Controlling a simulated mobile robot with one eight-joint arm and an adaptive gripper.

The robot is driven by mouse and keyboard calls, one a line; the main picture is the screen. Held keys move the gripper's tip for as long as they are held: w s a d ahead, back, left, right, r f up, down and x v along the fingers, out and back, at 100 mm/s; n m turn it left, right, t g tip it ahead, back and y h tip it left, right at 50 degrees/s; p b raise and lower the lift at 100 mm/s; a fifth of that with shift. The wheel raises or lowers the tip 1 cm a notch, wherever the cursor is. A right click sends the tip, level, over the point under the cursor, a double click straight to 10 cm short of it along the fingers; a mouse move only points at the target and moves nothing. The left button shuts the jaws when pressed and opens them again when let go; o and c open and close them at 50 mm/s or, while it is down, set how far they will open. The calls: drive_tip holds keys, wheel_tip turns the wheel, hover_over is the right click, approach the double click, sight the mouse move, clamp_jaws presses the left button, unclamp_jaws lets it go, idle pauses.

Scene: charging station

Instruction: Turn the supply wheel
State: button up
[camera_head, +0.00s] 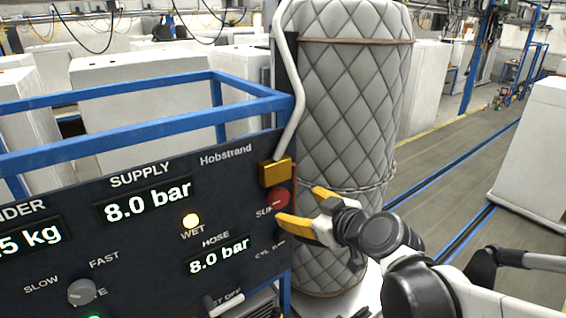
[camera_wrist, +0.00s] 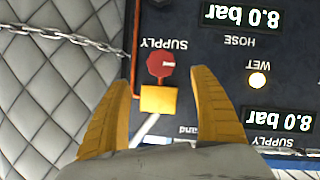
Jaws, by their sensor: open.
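The supply wheel is a small red knob (camera_head: 279,198) under a brass block (camera_head: 275,172) on the dark panel's right side, beside a partly covered SUPPLY label. In the wrist view, which is upside down, the red wheel (camera_wrist: 160,64) shows just past and between the fingertips, with the brass block (camera_wrist: 158,99) nearer the palm. My gripper (camera_head: 298,205) is open, its yellow fingers pointing at the panel. One fingertip is just below the wheel and the other to its right in the head view. Both fingers (camera_wrist: 162,79) look empty; I cannot tell whether they touch the wheel.
The panel (camera_head: 140,235) has lit displays reading 8.0 bar, a lit WET lamp (camera_head: 190,220) and a SLOW/FAST knob (camera_head: 82,291). A quilted grey cylinder (camera_head: 345,110) with a chain stands close behind my gripper. A white pipe (camera_head: 291,90) rises above the brass block.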

sight(281, 200)
drive_tip(key=x, duration=1)
drive_tip(key=shift+w+a+f, duration=0.15)
drive_tip(key=c, duration=1.2)
